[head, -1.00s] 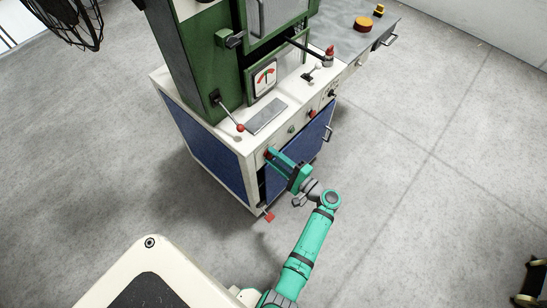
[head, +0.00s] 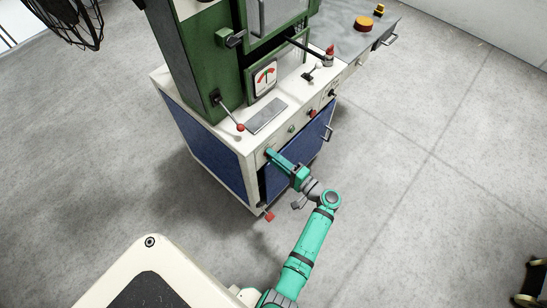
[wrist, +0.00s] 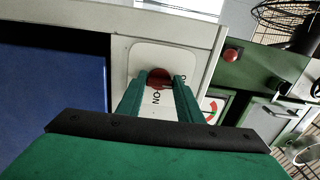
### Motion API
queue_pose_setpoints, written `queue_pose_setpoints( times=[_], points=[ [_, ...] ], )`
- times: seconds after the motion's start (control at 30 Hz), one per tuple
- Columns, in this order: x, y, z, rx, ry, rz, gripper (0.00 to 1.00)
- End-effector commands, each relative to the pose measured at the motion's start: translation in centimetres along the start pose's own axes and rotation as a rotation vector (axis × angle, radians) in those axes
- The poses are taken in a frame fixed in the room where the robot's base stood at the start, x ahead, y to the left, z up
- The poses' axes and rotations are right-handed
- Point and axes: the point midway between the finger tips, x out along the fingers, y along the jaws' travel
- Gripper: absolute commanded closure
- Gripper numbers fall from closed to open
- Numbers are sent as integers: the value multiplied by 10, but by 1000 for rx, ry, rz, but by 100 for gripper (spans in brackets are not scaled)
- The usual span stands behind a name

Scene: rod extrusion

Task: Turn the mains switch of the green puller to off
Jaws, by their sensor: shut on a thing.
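The green puller (head: 188,62) stands on a white and blue cabinet (head: 205,130) in the head view. Its mains switch, a red knob (wrist: 159,77), sits on a pale label plate (wrist: 137,60) in the wrist view. Letters reading "ON" show upside down or sideways beside the knob, and another word is mostly hidden by a finger. My gripper (wrist: 159,88) has a finger on each side of the knob and is shut on it. In the head view my gripper (head: 270,155) meets the cabinet's front panel near its left corner, and its fingers hide the knob.
A red-tipped lever (head: 240,127), a dial gauge (head: 264,77) and more small knobs (head: 312,113) lie close above and right of my gripper. A red pedal (head: 269,216) sticks out low at the cabinet.

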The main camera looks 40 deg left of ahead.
Motion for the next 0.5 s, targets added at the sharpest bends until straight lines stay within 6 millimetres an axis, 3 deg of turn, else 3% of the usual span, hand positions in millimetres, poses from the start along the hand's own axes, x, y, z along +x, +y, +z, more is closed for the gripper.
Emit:
queue_pose_setpoints(
  times=[0.13, 0.17, 0.23, 0.5],
  points=[
    [-2, 2, 0, 1, 3, 2, 90],
    [-2, 2, 0, 1, 3, 2, 65],
    [-2, 1, 0, 1, 3, 2, 48],
    [-1, 1, 0, 1, 1, 1, 48]
  ],
)
